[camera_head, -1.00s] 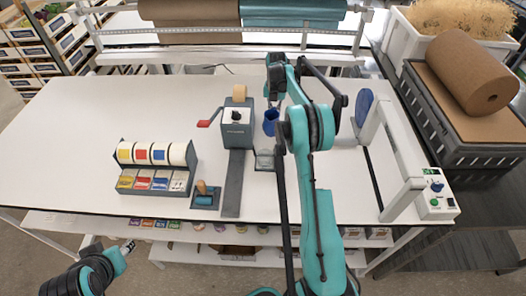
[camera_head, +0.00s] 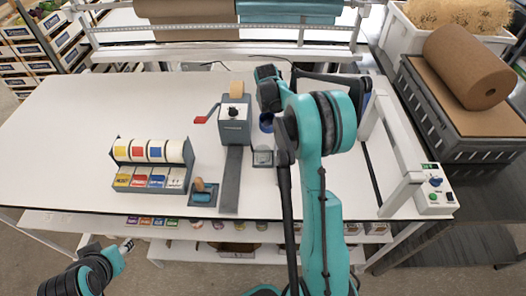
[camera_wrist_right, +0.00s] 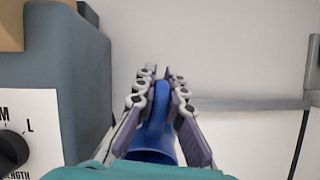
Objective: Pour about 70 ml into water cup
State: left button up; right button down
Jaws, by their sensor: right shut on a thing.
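My right gripper (camera_wrist_right: 162,82) is shut on the handle of a blue jug (camera_wrist_right: 152,146) in the wrist view. The jug also shows in the head view (camera_head: 266,122), just right of the grey tape dispenser (camera_head: 235,131) and partly hidden by my right arm. I cannot tell its tilt or how much liquid is in it. A small grey square tray (camera_head: 263,157) lies in front of the jug. I cannot clearly make out a water cup. My left gripper (camera_head: 127,245) is low at the left, in front of the table and away from these things; its fingers are too small to read.
A rack of coloured labels (camera_head: 152,165) and a wooden-handled tool (camera_head: 201,193) stand left of the dispenser's strip. A white frame with a control box (camera_head: 434,203) stands at the right. The left of the white table (camera_head: 70,130) is clear.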

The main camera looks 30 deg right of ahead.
aim_at(267, 114)
jog(key=shift+s+a+r+t+h+b, duration=0.4)
jog(key=shift+s+a+r+t+h, duration=0.15)
jog(key=shift+s+a+t+h, duration=0.4)
jog(key=shift+s+f+t+h+b, duration=0.15)
jog(key=shift+f+t+h+b, duration=0.35)
jog(key=shift+t+b, duration=0.4)
jog(key=shift+s+a+r, duration=0.1)
jog(key=shift+a+r, duration=0.05)
jog(key=shift+r, duration=0.35)
jog(key=shift+s+r+t+h, duration=0.1)
jog(key=shift+r+t+h, duration=0.15)
jog(key=shift+h, duration=0.1)
jog(key=shift+a+r+b, duration=0.1)
jog(key=shift+r+b, duration=0.1)
jog(key=shift+b, duration=0.1)
jog(key=shift+s+a+t+h+b, duration=0.25)
jog(key=shift+s+t+h+b, duration=0.1)
jog(key=shift+t+h+b, duration=0.5)
jog(key=shift+s+a+r+t+h+b, duration=0.45)
jog(key=shift+r+t+b, duration=0.2)
jog(key=shift+b, duration=0.1)
jog(key=shift+s+a+r+t+h+b, duration=0.6)
jog(key=shift+s+b, duration=0.25)
jog(key=shift+b, duration=0.3)
jog(key=shift+a+b, duration=0.1)
jog(key=shift+b, duration=0.25)
